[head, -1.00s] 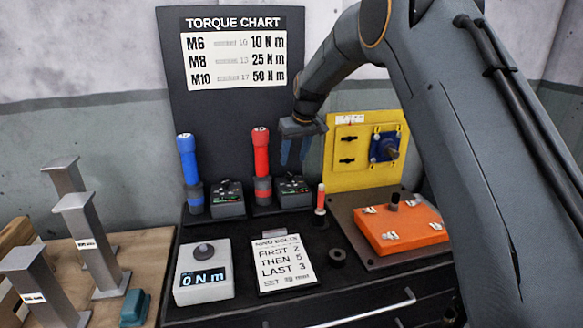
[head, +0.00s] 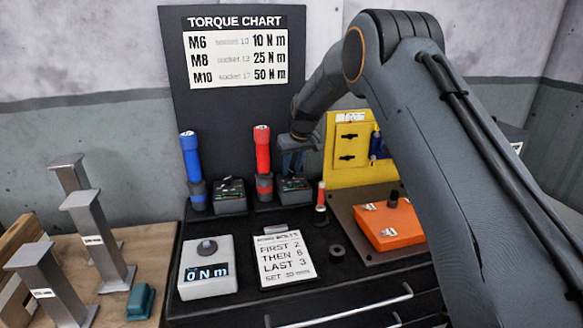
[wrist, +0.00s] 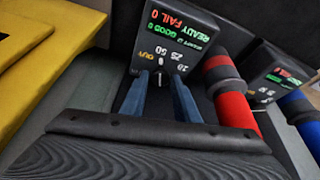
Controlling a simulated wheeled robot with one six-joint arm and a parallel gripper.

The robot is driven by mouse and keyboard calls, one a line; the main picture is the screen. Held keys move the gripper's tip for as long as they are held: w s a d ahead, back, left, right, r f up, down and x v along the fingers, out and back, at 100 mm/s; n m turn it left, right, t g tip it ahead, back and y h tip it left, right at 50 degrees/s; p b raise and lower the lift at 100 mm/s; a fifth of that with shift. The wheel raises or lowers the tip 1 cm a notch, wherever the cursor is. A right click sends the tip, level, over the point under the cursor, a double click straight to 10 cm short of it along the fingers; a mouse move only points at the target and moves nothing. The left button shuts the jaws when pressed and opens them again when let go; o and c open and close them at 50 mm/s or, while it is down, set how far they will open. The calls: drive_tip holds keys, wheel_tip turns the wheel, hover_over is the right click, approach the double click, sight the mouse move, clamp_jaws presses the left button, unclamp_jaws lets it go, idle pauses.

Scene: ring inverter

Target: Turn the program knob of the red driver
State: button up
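The red driver (head: 262,150) stands upright in its holder, left of my gripper in the head view. It also shows at the right of the wrist view (wrist: 232,100). Its black controller box (head: 296,198) sits just to its right. In the wrist view the box face (wrist: 185,30) shows READY, GOOD and FAIL lines and dial numbers. The small program knob (wrist: 160,76) is below these, with a pale pointer mark. My gripper (wrist: 161,84) is open, its two blue fingers apart on either side of the knob. I cannot tell whether they touch it.
A blue driver (head: 191,165) and its controller (head: 229,197) stand to the left. A yellow panel (head: 345,150) and an orange block (head: 388,222) are to the right. A torque readout box (head: 207,270) and a bolt-order card (head: 284,260) lie in front.

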drive_tip(key=c, duration=0.5)
drive_tip(key=shift+a+m+h+b, duration=0.1)
drive_tip(key=shift+m+h+b, duration=0.35)
drive_tip(key=shift+m, duration=1.15)
drive_tip(key=o, duration=1)
drive_tip(key=shift+s, duration=0.1)
drive_tip(key=shift+o, duration=0.2)
drive_tip(key=shift+r, duration=0.1)
drive_tip(key=b+v, duration=0.1)
drive_tip(key=v, duration=0.6)
drive_tip(key=shift+s+r+b, duration=0.2)
drive_tip(key=shift+s+b, duration=0.05)
drive_tip(key=shift+b, duration=0.1)
drive_tip(key=shift+a, duration=0.1)
drive_tip(key=shift+c, duration=0.3)
